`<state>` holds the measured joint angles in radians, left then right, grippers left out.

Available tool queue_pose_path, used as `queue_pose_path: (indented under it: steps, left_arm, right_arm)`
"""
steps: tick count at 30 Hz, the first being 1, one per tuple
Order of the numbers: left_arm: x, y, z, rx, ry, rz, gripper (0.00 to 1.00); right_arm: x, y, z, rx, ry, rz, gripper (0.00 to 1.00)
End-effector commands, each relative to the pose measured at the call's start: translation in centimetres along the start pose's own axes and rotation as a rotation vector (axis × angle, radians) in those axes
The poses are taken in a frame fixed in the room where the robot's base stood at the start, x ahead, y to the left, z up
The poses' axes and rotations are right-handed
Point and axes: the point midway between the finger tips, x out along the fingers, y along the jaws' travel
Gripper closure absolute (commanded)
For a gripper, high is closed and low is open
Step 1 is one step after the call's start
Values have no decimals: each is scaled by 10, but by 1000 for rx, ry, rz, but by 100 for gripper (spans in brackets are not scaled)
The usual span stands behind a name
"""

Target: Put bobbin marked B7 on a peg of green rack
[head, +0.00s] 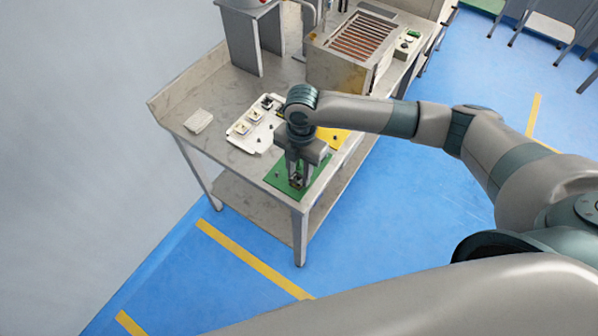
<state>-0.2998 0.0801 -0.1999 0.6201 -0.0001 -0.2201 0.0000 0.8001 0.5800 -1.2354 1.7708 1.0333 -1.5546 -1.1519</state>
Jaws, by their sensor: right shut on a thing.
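My right gripper (296,178) points down over the green rack (280,179) at the near corner of the metal table. It is shut on a small dark bobbin (297,181), mostly hidden between the fingers; its marking cannot be read. The bobbin is low over the green rack; I cannot tell whether it sits on a peg. A few small pegs show on the green rack. A white tray (238,128) behind it holds several small bobbins (254,115), too small to read. My left gripper is not in view.
A yellow rack (338,134) lies right of the arm's wrist, partly hidden. A small pale block (198,121) lies at the table's left. A large machine with a slatted top (360,40) stands behind. The table (215,92) has bare room at left.

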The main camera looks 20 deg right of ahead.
Motion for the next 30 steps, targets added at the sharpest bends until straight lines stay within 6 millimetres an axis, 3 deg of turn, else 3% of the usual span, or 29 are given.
queue_pose_path:
  steps: [30]
  left_arm:
    - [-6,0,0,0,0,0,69]
  right_arm:
    - [0,1,0,0,0,0,100]
